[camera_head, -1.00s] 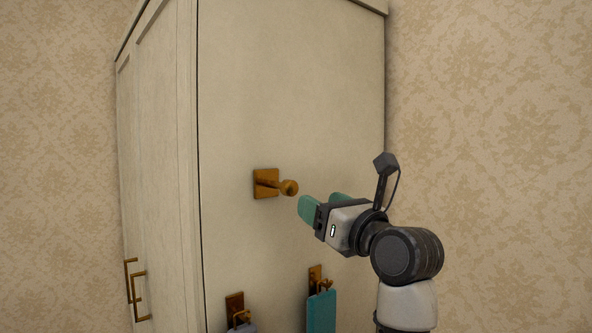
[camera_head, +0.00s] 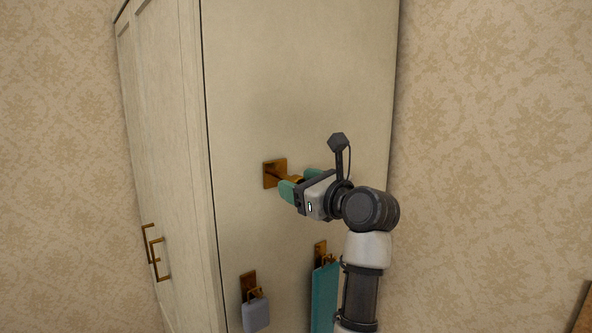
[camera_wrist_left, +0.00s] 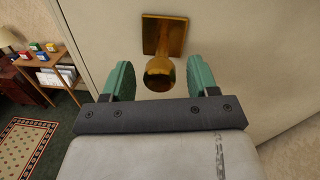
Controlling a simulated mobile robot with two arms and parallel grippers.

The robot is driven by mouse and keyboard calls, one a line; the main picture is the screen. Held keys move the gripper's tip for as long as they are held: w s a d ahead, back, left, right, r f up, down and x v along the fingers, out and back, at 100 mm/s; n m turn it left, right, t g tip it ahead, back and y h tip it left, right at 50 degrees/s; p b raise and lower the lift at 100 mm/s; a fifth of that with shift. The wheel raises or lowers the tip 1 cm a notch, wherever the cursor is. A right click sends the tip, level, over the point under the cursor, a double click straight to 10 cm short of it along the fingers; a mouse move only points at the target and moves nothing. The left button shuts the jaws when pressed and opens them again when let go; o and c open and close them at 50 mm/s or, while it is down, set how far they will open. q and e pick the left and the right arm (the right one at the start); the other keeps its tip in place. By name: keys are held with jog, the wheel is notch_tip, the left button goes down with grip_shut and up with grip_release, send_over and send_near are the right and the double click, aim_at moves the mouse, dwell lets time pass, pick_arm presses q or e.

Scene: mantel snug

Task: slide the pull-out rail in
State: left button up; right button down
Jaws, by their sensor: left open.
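The pull-out rail shows as a brass rod with a round knob end (camera_wrist_left: 160,76) on a square brass plate (camera_head: 274,173), fixed to the side of a cream wardrobe (camera_head: 300,80). My left gripper (camera_head: 300,182) is open. Its two green fingers stand on either side of the knob. In the left wrist view the knob lies between the fingers, with a gap on both sides. In the head view the fingers partly hide the knob. My right gripper is in neither view.
Two brass hooks below hold a grey-blue item (camera_head: 256,314) and a teal item (camera_head: 325,296). Wardrobe door handles (camera_head: 157,258) stick out at the left. The left wrist view shows a wooden shelf unit (camera_wrist_left: 48,76) with colored boxes, and a patterned rug (camera_wrist_left: 25,145).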

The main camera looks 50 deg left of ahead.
aim_at(283, 175)
pick_arm(q)
jog(key=shift+a, duration=0.65)
grip_shut()
jog(key=shift+w+a+b, duration=0.2)
jog(key=shift+a+b, duration=0.55)
jog(key=shift+a, duration=1.6)
jog(key=shift+d+r, duration=0.15)
jog(key=shift+c, duration=1.3)
grip_release()
jog(key=shift+o, duration=1.3)
jog(key=shift+a, duration=0.3)
